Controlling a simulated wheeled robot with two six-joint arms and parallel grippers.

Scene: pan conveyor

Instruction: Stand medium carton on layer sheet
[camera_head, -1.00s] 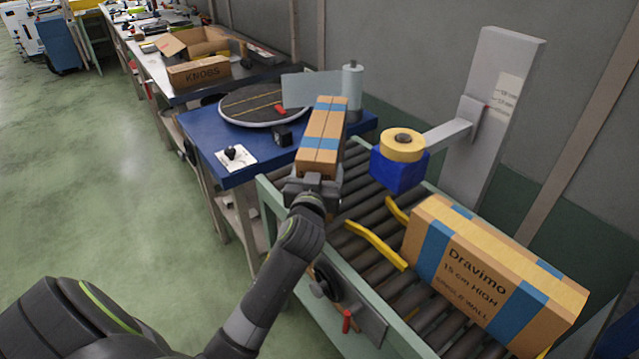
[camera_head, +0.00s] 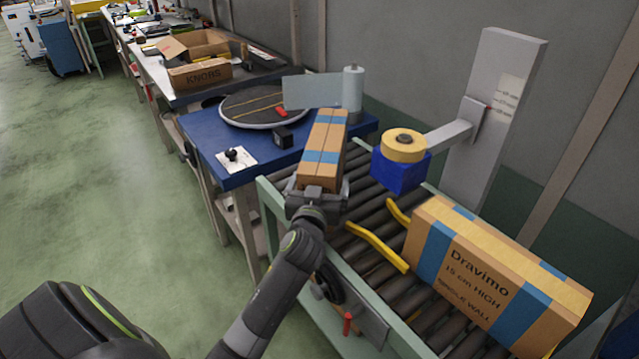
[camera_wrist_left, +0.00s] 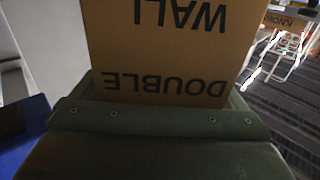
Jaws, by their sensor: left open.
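A narrow brown carton with blue tape bands (camera_head: 324,138) is at the far end of the roller conveyor, in front of the blue table. My left gripper (camera_head: 317,190) is open at its near end. I cannot tell whether the jaws touch it or what is under it. In the left wrist view the carton (camera_wrist_left: 165,55) fills the upper middle, with upside-down "DOUBLE WALL" print, behind the dark gripper body. A larger carton marked "Dravimo 15 cm HIGH SINGLE WALL" (camera_head: 480,275) sits on the rollers at right. I cannot identify a layer sheet. My right gripper is not in view.
A blue table (camera_head: 205,150) carries a round turntable (camera_head: 250,118) and a grey plate beside a cylinder (camera_head: 352,88). A blue tape head (camera_head: 398,172) on a post overhangs the conveyor (camera_head: 378,222). Yellow curved guides (camera_head: 375,246) lie on the rollers.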

